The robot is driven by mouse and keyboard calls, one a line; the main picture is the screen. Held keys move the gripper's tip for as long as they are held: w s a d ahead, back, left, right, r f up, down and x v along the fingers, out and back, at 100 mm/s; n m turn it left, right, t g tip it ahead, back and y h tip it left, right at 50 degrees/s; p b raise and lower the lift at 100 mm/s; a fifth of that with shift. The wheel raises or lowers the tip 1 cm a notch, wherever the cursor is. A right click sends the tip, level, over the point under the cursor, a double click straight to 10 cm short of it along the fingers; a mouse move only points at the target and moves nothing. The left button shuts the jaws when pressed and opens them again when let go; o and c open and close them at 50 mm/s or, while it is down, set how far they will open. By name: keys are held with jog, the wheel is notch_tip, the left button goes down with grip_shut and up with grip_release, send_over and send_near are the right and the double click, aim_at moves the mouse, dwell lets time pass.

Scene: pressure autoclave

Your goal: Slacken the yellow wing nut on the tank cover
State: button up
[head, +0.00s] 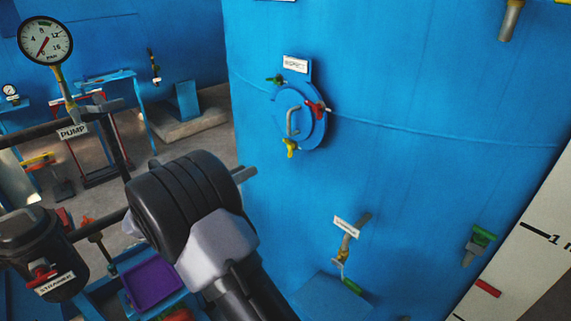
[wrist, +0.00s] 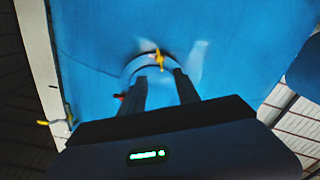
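The round blue tank cover (head: 283,103) sits on the side of the big blue tank, with a grey handle. The yellow wing nut (head: 290,147) is at its lower left edge. A red wing nut (head: 318,107) is at its right and a green one (head: 274,80) at its upper left. My gripper (head: 245,174) is left of and below the cover in the head view, mostly hidden behind my wrist. In the wrist view my gripper (wrist: 160,75) is open and empty. The yellow wing nut (wrist: 158,58) shows beyond and between its fingertips, apart from them.
A labelled valve (head: 345,245) sticks out low on the tank, and a green-handled tap (head: 478,242) is further right. A pressure gauge (head: 45,40), pump piping and a black strainer (head: 42,255) stand at the left. The tank wall around the cover is mostly clear.

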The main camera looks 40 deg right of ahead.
aim_at(290, 149)
jog(key=d, duration=0.5)
jog(key=w+d, duration=0.1)
jog(key=d, duration=0.4)
jog(key=w+d, duration=0.1)
jog(key=d, duration=0.3)
jog(key=shift+d, duration=0.4)
jog(key=shift+c, duration=0.5)
grip_shut()
